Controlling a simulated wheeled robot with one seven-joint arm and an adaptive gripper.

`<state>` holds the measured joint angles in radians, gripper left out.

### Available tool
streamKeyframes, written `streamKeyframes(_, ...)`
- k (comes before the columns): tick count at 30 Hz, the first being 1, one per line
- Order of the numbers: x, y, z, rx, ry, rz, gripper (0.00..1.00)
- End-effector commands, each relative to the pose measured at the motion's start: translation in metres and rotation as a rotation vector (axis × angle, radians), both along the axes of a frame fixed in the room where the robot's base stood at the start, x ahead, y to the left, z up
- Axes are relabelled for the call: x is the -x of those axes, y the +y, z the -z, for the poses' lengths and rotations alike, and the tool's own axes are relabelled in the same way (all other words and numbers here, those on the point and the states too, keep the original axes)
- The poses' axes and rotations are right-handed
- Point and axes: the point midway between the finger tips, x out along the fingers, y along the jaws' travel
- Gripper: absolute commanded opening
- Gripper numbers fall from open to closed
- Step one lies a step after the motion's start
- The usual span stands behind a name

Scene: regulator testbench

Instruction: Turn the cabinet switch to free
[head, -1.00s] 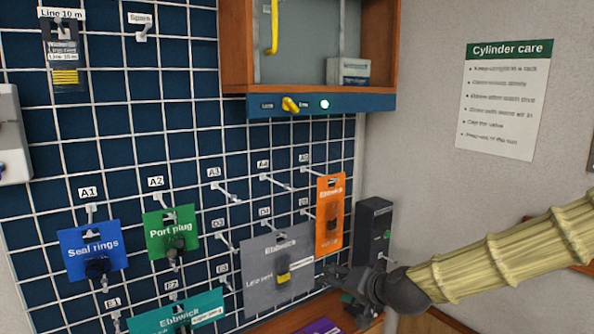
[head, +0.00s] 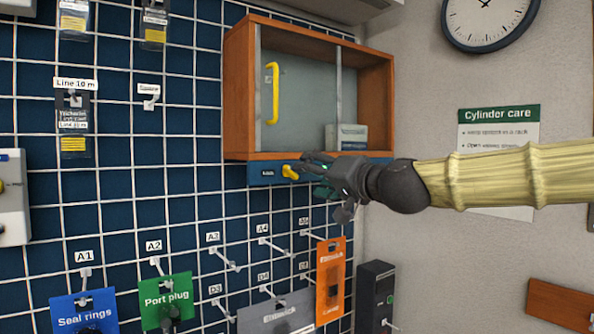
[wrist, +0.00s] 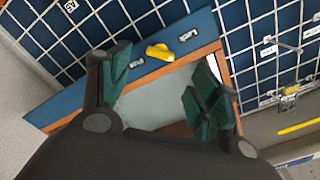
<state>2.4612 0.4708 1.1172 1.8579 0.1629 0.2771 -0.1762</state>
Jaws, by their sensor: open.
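The cabinet (head: 240,90) is a wooden box with a glass front and a yellow handle, on the pegboard wall. Its yellow switch (head: 291,172) sits on the blue strip (head: 262,174) under it. In the wrist view the switch (wrist: 159,52) lies between labels that seem to read Lock and Free, the Lock label (wrist: 187,36) at the right and the other (wrist: 137,63) at the left. My gripper (head: 318,172) is just right of the switch in the head view, hiding the strip's right part. In the wrist view its green-padded fingers (wrist: 160,88) are apart and empty.
Below hang several hooks and packets, with an orange packet (head: 330,280) and a green Port plug packet (head: 166,301). A black device (head: 375,295) stands at the lower right. A Cylinder care sign (head: 498,116) and a clock (head: 488,18) are on the right wall.

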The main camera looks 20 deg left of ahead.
Motion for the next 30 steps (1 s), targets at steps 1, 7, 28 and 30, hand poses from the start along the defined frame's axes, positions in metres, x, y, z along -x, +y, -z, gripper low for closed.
streamKeyframes(1,-0.005,0.007,-0.003,0.000,0.001,-0.001,0.62)
streamKeyframes(7,-0.024,0.031,-0.002,0.001,0.002,0.000,0.62)
streamKeyframes(28,-0.045,0.057,0.000,0.000,0.000,0.000,0.61)
streamKeyframes(30,-0.045,0.057,0.000,-0.001,0.000,0.001,0.48)
